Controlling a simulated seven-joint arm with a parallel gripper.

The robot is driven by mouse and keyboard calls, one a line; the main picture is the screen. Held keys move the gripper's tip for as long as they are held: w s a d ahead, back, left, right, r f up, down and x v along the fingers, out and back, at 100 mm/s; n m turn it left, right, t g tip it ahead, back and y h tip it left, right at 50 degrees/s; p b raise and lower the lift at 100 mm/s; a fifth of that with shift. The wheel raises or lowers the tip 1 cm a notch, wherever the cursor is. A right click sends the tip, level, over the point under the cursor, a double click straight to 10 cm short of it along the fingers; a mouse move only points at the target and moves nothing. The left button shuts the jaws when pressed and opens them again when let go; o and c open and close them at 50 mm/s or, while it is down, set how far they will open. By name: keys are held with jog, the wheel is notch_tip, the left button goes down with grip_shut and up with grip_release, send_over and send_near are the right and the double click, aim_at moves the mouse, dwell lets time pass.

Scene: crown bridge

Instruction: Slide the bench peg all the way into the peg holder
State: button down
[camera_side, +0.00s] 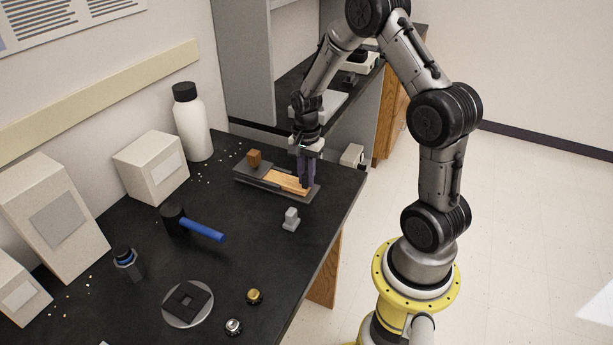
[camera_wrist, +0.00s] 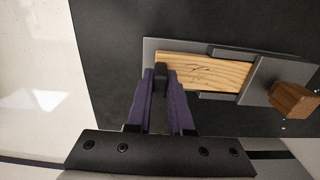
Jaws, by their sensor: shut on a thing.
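The bench peg looks like the light wooden board (camera_side: 288,181) lying flat in the long grey peg holder (camera_side: 249,181) near the bench's far right edge. In the wrist view the board (camera_wrist: 205,72) lies between low side rails of the holder (camera_wrist: 262,75), its right end at the wide grey cross part. My gripper (camera_side: 306,186), with purple fingers, points down at the board's near end. In the wrist view my gripper (camera_wrist: 161,80) is shut on a small dark upright tab at that end of the board. Whether the board runs under the cross part is hidden.
A brown wooden block (camera_side: 254,158) sits at the holder's far end. A small grey block (camera_side: 291,219) stands in front. A blue-handled hammer (camera_side: 196,226), white bottle (camera_side: 190,122) and pale boxes (camera_side: 150,168) are to the left. The bench edge is close on the right.

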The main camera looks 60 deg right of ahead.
aim_at(293, 182)
jog(key=shift+w, duration=2)
dwell(0.9)
jog(key=c, duration=0.7)
grip_release()
notch_tip(293, 182, up, 14)
jog(key=shift+f, duration=0.1)
jog(key=shift+a, duration=0.1)
